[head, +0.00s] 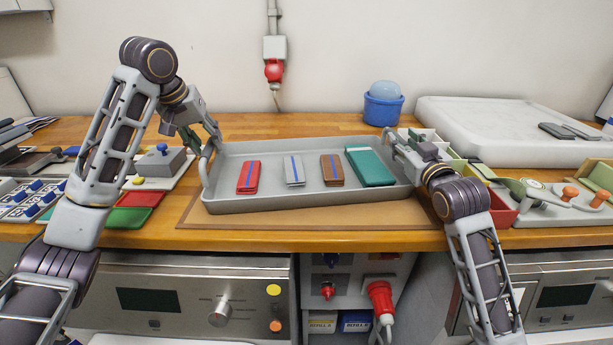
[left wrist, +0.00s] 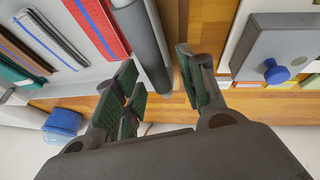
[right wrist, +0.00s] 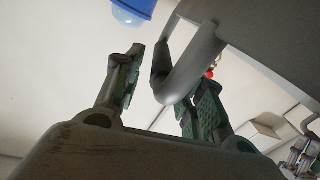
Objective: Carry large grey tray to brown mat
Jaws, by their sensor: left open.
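The large grey tray (head: 310,202) is level over the brown mat (head: 300,219), whose front and side borders show around it; it appears to rest there. In it lie a red item (head: 248,177), a grey item (head: 293,171), a brown item (head: 332,171) and a larger green item (head: 370,167). My left gripper (head: 208,146) is at the tray's left handle, its fingers apart on either side of the grey bar (left wrist: 147,45). My right gripper (head: 395,145) is at the right end; its spread fingers flank the curved handle (right wrist: 190,75).
A red bin and a green bin (head: 135,198) and a panel with a blue knob (head: 160,165) stand close left. A blue container (head: 382,108) is behind the tray. Small bins and a red bin (head: 502,208) crowd the right side. The counter's front edge is just before the mat.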

